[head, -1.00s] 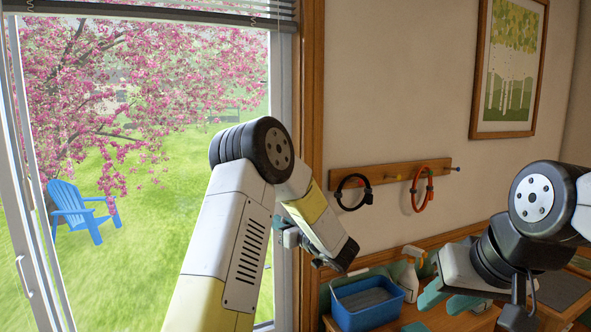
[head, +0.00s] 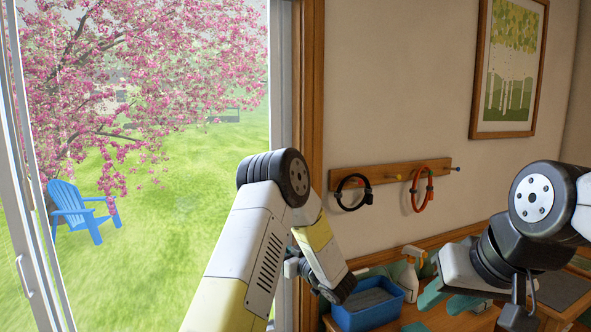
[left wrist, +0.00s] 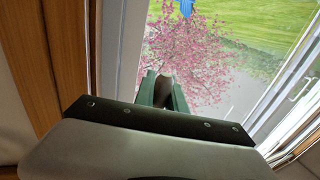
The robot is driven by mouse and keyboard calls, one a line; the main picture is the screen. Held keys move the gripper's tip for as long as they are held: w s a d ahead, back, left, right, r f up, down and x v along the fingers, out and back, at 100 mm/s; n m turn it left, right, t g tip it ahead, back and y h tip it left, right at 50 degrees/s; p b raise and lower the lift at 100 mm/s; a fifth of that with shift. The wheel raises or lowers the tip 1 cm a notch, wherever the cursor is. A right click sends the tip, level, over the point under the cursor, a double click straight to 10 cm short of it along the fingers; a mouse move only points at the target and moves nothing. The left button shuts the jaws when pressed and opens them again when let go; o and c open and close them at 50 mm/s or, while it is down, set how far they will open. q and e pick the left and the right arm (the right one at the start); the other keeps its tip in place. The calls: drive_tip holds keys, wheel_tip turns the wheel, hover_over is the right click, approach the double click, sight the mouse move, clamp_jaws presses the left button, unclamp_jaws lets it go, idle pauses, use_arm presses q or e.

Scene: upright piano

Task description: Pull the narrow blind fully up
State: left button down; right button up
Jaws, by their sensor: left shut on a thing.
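The narrow blind is not visible in either current view; the window glass (head: 200,160) shows clear up to the top edge of the head view. My left gripper (left wrist: 163,92) is shut on a small brown piece (left wrist: 165,86) between its green fingers in the left wrist view, perhaps a cord end; no cord shows clearly. In the head view this gripper is mostly hidden behind my left arm, beside the right window frame. My right gripper (head: 448,298) is open and empty above the bench at the lower right.
A wooden peg rail (head: 385,174) with a black collar (head: 353,193) and a red collar (head: 421,188) is on the wall. A blue bin (head: 368,306) and a spray bottle (head: 411,272) stand below. A framed picture (head: 509,68) hangs at upper right.

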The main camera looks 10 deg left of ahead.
use_arm(q)
wheel_tip(320, 180, down, 9)
idle(0.5)
wheel_tip(320, 180, down, 9)
idle(0.6)
wheel_tip(320, 180, down, 3)
drive_tip(key=shift+r, duration=0.15)
drive_tip(key=c, duration=1.2)
unclamp_jaws()
drive_tip(key=shift+c, duration=0.2)
